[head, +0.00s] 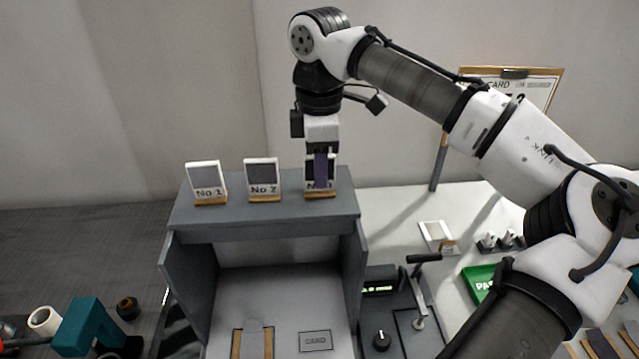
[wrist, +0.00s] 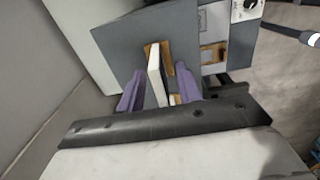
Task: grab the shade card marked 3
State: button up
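The shade card marked 3 (head: 309,172) stands in a wooden holder at the right end of the grey shelf top. In the head view, my gripper (head: 320,172) points down over it and a purple finger hides its middle and part of its label. In the wrist view, the white card (wrist: 155,72) is seen edge-on between the two purple fingers of my gripper (wrist: 159,72). The fingers are apart, one on each side of the card, with gaps visible beside it.
Cards No 1 (head: 207,180) and No 2 (head: 262,178) stand to the left on the same grey shelf (head: 260,214). A lever device (head: 420,290) and a green tray (head: 479,281) lie to the right. A clipboard (head: 545,90) stands behind my arm.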

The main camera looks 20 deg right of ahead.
notch_tip(320, 180, down, 2)
jog(key=shift+f+b, duration=0.15)
jog(key=shift+b, duration=0.6)
grip_shut()
